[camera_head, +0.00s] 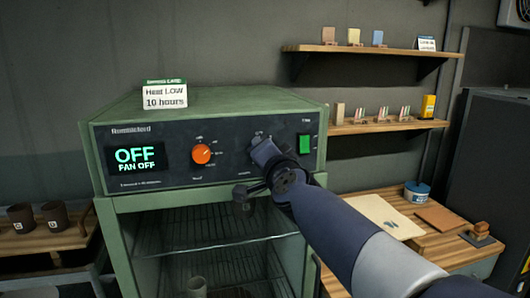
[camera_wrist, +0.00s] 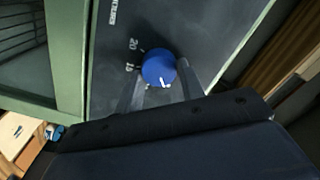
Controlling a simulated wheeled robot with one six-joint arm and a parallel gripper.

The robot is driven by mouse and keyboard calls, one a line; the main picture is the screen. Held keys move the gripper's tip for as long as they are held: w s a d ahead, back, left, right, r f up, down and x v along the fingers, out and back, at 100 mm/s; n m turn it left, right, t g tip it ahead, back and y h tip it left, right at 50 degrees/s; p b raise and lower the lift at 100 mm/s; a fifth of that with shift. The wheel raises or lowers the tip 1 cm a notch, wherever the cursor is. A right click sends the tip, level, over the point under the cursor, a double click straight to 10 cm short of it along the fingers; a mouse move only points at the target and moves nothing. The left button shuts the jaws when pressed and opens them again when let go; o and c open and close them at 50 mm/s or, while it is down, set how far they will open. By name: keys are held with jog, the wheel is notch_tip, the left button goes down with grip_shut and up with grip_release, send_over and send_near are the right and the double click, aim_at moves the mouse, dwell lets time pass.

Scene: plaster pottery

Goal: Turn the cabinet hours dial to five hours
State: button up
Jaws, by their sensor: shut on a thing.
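The green cabinet (camera_head: 125,120) has a dark front panel with a display (camera_head: 136,158) reading "OFF" and "FAN OFF". The hours dial is a round blue knob (camera_wrist: 158,66) in the wrist view. My gripper (camera_wrist: 159,82) is shut on it, one finger on each side. The knob's white mark points down and slightly right in that view. A "20" and another, partly legible number show left of the knob. In the head view my gripper (camera_head: 264,152) covers the dial on the panel's right half.
An orange knob (camera_head: 201,154) sits left of my gripper and a green switch (camera_head: 305,144) right of it. A card (camera_head: 165,96) on top reads "Heat LOW 10 hours". The chamber (camera_head: 210,262) below has wire racks. Shelves and a wooden table (camera_head: 455,245) stand at right.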

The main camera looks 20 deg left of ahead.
jog(key=o, duration=1)
jog(key=shift+p+v, duration=0.3)
jog(key=shift+v, duration=5.1)
jog(key=shift+a, duration=0.1)
jog(key=x, duration=1)
jog(key=shift+w+a+b, duration=0.1)
jog(key=shift+w+b, duration=0.2)
jog(key=shift+w, duration=0.05)
